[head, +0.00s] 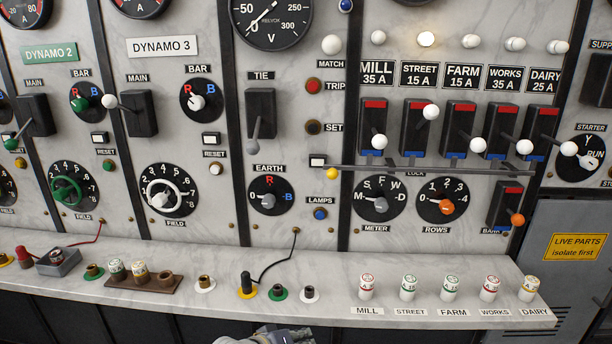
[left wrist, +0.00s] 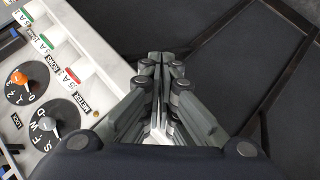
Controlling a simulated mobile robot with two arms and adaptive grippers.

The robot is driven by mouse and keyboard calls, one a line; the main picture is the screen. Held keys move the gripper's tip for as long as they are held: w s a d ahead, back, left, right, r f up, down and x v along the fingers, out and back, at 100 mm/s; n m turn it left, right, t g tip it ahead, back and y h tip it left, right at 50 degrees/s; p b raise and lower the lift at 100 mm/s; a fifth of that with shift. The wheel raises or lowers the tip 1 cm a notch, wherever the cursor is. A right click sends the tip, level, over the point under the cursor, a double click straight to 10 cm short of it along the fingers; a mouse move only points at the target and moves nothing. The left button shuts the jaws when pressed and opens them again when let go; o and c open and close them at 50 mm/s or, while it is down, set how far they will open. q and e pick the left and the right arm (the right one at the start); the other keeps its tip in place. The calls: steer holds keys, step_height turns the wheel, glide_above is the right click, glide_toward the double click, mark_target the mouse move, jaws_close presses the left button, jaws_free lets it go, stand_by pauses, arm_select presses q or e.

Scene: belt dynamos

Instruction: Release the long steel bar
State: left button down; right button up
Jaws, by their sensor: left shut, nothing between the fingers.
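The long steel bar (head: 430,169) runs level across the panel at the LOCK label, below the row of feeder switches. A yellow knob (head: 332,174) is at its left end. The white switch handles above it point down, except the STREET handle (head: 431,112), which is up. My left gripper (head: 303,333) shows only in part at the bottom edge of the head view, in front of the ledge and well below the bar. In the left wrist view its fingers (left wrist: 160,58) are together with nothing between them. My right gripper is in neither view.
A marble ledge (head: 330,307) juts out below the panel, with several labelled fuses on its right part and sockets and a plug with a black cord on its left. The ROWS dial (head: 442,202) and METER dial (head: 378,199) sit under the bar.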

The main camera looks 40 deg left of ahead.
arm_select(q)
step_height(320, 180, up, 9)
steer(key=t, duration=0.1)
steer(key=w+a+r+n+t, duration=0.1)
steer(key=a+r+n+t, duration=0.1)
steer(key=r, duration=0.5)
steer(key=w+a+r+n+t, duration=0.2)
steer(key=a+r+n+t, duration=0.1)
steer(key=a+r, duration=0.4)
steer(key=w+a+r+n+t+y, duration=0.1)
steer(key=a+r+n, duration=0.3)
steer(key=r, duration=0.4)
steer(key=shift+w+a+r+n+t+p, duration=0.15)
steer(key=shift+w+a+n+t+p, duration=0.15)
steer(key=shift+w+t, duration=0.4)
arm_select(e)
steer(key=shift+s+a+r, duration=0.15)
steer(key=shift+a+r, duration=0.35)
arm_select(q)
steer(key=shift+s, duration=0.15)
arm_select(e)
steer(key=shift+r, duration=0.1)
